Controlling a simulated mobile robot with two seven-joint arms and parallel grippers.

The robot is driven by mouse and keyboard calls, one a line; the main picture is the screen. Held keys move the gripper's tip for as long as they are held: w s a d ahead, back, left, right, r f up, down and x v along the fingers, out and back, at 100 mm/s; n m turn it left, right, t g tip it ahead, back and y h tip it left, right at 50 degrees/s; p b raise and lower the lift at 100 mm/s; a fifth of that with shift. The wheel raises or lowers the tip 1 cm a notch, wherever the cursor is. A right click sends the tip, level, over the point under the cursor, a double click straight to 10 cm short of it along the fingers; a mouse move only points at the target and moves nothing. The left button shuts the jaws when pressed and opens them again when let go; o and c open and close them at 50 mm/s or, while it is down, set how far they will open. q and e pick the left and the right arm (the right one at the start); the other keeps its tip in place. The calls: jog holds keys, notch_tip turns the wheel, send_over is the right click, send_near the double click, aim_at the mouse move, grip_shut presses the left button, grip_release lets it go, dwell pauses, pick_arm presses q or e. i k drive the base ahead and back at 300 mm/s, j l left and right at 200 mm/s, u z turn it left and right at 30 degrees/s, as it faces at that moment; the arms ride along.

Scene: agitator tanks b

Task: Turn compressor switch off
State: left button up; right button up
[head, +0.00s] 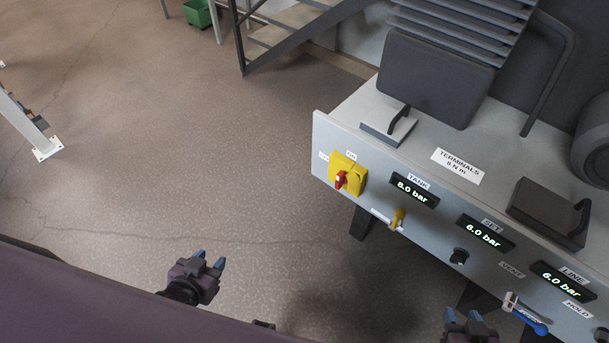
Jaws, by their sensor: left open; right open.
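My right gripper (468,316) is open at the bottom edge, below the panel's black knob, partly cut off by the frame.
The grey panel (330,140) carries a TANK display (414,190) at 8.0 bar, a SET display (485,232) and a LINE display (562,282), both at 6.0 bar. A yellow lever (398,218), black knob (459,256) and blue-handled valve (530,322) stick out.

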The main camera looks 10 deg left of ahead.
aim_at(341, 178)
jog(key=j+z, duration=0.15)
jog(key=z, duration=0.5)
jog(key=j+z, duration=0.3)
jog(key=k+j+z, duration=0.15)
jog(key=j+z, duration=0.15)
jog(key=j, duration=0.2)
jog(key=k+j, duration=0.15)
jog(key=j, duration=0.3)
jog(key=k+j+z, duration=0.1)
jog(key=j, duration=0.3)
jog(key=k+j, duration=0.15)
jog(key=j, duration=0.25)
jog(key=k+j+z, duration=0.15)
jog(key=j, duration=0.3)
